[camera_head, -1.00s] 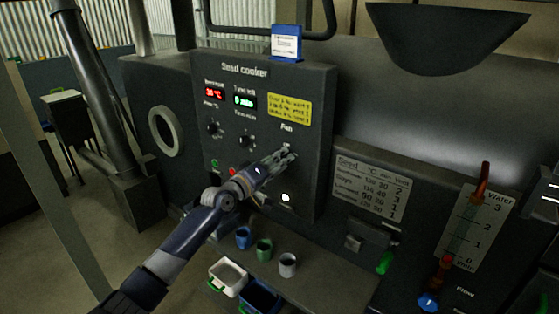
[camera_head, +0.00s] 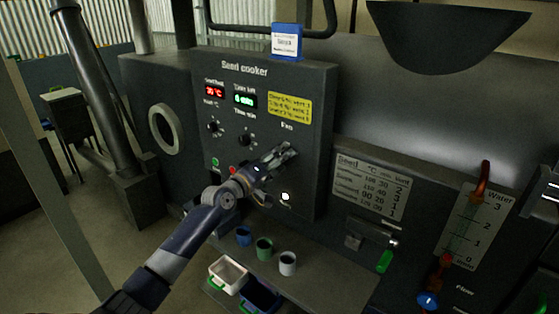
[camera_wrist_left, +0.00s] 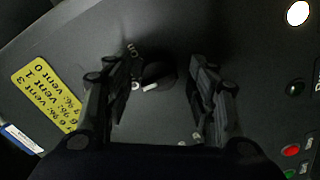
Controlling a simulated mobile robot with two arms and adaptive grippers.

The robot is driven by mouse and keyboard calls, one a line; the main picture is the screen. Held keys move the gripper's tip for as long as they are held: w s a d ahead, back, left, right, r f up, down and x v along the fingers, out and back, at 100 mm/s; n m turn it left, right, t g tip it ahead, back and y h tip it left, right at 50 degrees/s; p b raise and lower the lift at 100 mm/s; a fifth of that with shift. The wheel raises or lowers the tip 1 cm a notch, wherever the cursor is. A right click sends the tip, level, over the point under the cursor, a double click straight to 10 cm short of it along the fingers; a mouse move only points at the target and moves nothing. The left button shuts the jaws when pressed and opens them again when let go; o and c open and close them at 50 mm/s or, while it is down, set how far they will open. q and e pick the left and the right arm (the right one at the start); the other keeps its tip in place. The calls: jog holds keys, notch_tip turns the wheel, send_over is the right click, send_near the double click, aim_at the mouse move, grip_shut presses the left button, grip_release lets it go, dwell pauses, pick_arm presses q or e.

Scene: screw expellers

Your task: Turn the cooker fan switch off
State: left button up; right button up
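The seed cooker panel (camera_head: 225,120) is a dark upright box with red and green displays and the word Fan near its right side. In the left wrist view the fan switch (camera_wrist_left: 157,77) is a dark round knob with a white pointer mark and small white marks around it. My left gripper (camera_head: 284,153) is at the panel just below the Fan label and hides the knob in the head view. In the left wrist view my left gripper (camera_wrist_left: 163,82) is open, with one finger on each side of the knob and visible gaps. My right gripper is not in view.
Two other knobs (camera_head: 245,140) are left of my gripper. A lit white button (camera_head: 285,196) is below it. A yellow note (camera_head: 289,106) is above. Blue, green and grey cups (camera_head: 288,262) stand on the ledge below.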

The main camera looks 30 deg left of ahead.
pick_arm(q)
jog(key=s, duration=1.2)
jog(key=shift+a, duration=0.45)
